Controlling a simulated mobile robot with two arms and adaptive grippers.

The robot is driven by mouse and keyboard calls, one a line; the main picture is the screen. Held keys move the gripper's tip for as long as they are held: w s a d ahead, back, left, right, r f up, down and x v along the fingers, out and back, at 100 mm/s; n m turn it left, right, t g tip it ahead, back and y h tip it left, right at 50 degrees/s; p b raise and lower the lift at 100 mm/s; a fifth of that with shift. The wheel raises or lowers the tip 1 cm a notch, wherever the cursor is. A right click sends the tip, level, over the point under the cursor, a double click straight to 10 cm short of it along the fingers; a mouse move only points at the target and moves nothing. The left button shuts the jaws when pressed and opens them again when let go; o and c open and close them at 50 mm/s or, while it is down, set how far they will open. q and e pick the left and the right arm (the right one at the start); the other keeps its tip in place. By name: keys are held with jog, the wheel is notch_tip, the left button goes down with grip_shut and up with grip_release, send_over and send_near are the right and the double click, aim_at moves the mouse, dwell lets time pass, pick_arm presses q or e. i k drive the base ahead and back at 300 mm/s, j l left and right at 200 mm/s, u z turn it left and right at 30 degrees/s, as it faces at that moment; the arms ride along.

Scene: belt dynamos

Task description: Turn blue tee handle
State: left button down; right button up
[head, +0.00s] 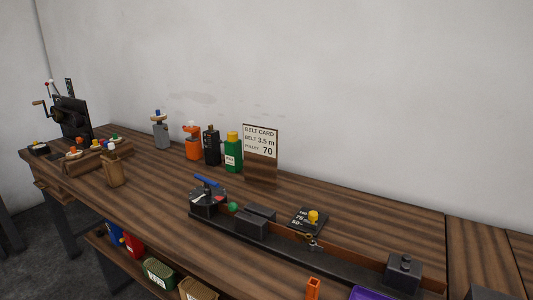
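The blue tee handle (207,181) sits on top of a dark round base (208,199) at the left end of a long black rail on the workbench. Its blue bar lies slanted, running from upper left to lower right. A small green knob (233,207) is just right of the base. Neither of my grippers is in view, and nothing touches the blue handle.
Behind stand a green bottle (233,155), an orange container (193,147) and a belt card (261,142). Bare bench (150,195) lies left of the handle.

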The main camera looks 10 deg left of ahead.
aim_at(206, 180)
jog(key=i+u, duration=0.2)
jog(key=u, duration=0.2)
jog(key=i+u, duration=0.25)
jog(key=u, duration=0.15)
jog(key=i+j+z, duration=0.1)
jog(key=z, duration=0.3)
jog(key=j+z, duration=0.1)
jog(key=z, duration=0.25)
jog(key=i+j+z, duration=0.15)
jog(key=z, duration=0.25)
jog(key=j+z, duration=0.15)
jog(key=z, duration=0.2)
